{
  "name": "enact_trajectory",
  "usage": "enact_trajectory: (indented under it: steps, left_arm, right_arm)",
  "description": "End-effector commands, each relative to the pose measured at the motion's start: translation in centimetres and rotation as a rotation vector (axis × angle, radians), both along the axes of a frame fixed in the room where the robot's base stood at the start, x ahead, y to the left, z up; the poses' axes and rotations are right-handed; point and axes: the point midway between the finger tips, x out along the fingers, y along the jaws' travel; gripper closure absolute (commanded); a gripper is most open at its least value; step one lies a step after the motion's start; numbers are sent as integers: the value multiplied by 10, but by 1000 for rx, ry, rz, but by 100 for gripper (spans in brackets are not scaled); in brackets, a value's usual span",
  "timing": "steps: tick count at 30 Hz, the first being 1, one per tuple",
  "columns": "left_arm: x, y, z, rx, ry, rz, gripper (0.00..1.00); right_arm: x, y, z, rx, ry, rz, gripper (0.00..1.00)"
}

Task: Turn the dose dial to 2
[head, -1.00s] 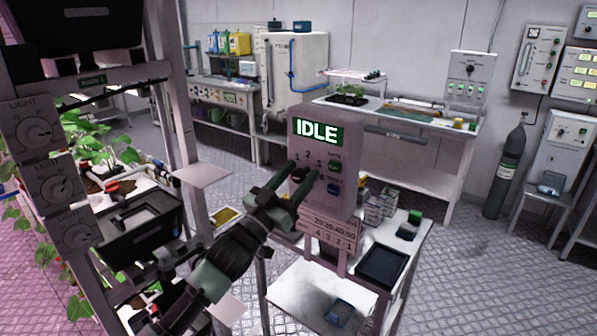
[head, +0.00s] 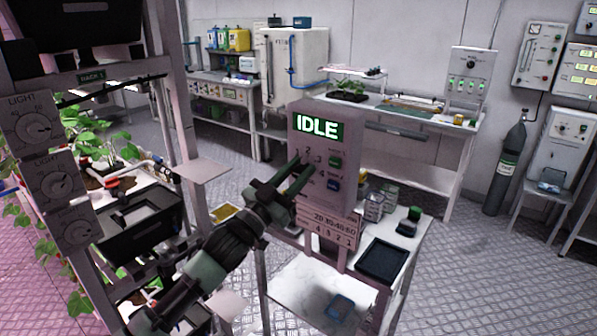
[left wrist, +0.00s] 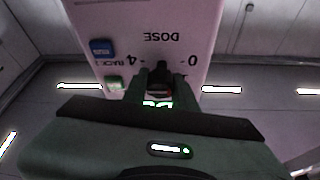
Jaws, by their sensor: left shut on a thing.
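The dose panel is a grey box (head: 345,165) with a lit green display (head: 319,127) reading IDLE. Digits, among them 1, 2, 3 and 4, stand around the dose dial. The dial is mostly hidden behind my left gripper (head: 303,165) in the head view. In the left wrist view, the panel (left wrist: 190,20) appears upside down with DOSE, 0 and 4 visible. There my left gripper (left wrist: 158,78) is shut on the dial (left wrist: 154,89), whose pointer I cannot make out. My right gripper is not in view.
A green button (head: 335,161) and a blue button (head: 333,184) sit right of the dial. A black tray (head: 382,261) lies on the cart below. The plant rack (head: 88,78) with light knobs stands at the left.

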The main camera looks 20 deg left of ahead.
Motion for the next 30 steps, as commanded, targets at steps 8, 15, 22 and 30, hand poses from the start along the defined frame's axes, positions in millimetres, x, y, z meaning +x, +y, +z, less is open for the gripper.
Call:
enact_trajectory:
  steps: [8,15,22,30]
  left_arm:
    - [0,1,1,234,-82,1,100]
    - [0,0,2,447,-160,0,100]
    - [0,-1,2,652,-233,-1,100]
    - [0,-1,3,894,-322,-1,100]
  right_arm:
    - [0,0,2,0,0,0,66]
    - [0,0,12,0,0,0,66]
    - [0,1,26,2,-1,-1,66]
    - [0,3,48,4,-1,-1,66]
